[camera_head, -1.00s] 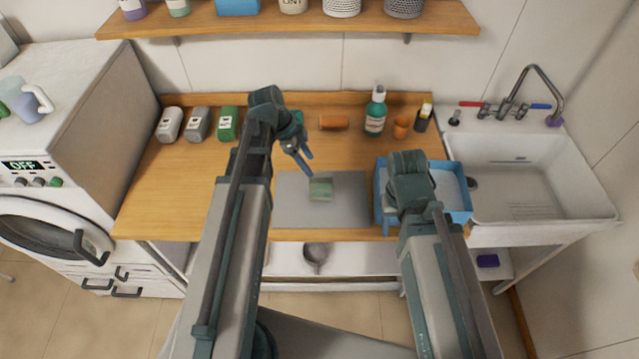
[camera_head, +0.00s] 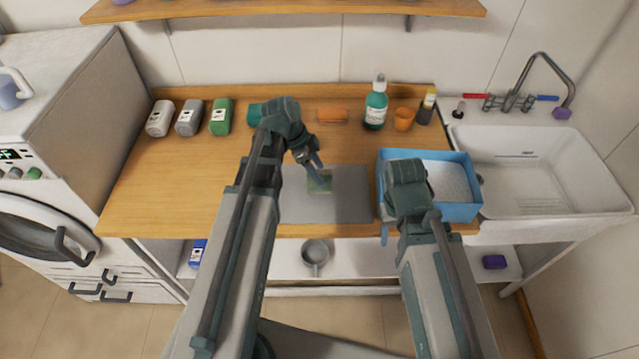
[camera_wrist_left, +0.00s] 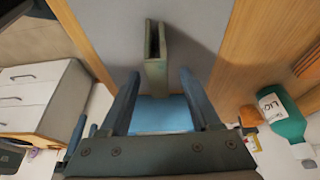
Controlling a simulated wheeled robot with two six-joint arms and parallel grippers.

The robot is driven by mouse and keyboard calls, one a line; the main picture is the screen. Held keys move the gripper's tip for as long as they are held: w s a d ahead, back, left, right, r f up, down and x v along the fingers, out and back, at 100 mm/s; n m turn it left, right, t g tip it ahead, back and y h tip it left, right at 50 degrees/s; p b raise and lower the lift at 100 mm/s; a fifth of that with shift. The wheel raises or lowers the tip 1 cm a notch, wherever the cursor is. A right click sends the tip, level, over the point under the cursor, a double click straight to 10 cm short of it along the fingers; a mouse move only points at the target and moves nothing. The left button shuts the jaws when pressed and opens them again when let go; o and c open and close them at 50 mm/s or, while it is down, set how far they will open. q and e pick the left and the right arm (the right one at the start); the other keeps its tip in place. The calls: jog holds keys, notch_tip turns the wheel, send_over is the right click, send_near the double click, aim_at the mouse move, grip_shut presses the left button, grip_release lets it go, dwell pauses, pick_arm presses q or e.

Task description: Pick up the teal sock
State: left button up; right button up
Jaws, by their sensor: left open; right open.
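A green folded piece (camera_head: 320,183), open along one edge, stands on the grey mat; in the wrist view it is the dull green slotted shape (camera_wrist_left: 155,60). I cannot tell whether it is the sock. A teal thing (camera_head: 255,113) at the back of the counter is partly hidden by my left arm. My left gripper (camera_head: 318,172) is over the green piece; its fingers (camera_wrist_left: 160,80) are apart, with nothing held between them. My right gripper (camera_head: 384,235) is open by the front of the blue bin, mostly hidden by its arm.
The grey mat (camera_head: 350,205) lies beside the blue bin (camera_head: 460,213). Several bottles (camera_head: 220,117), a teal pump bottle (camera_head: 376,105), an orange roll (camera_head: 332,115) and an orange cup (camera_head: 403,119) stand along the back. A sink (camera_head: 540,170) is at right.

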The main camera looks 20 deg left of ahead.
pick_arm(q)
jog(key=b+x, duration=0.4)
jog(key=x, duration=0.1)
jog(key=shift+s+f, duration=0.1)
grip_shut()
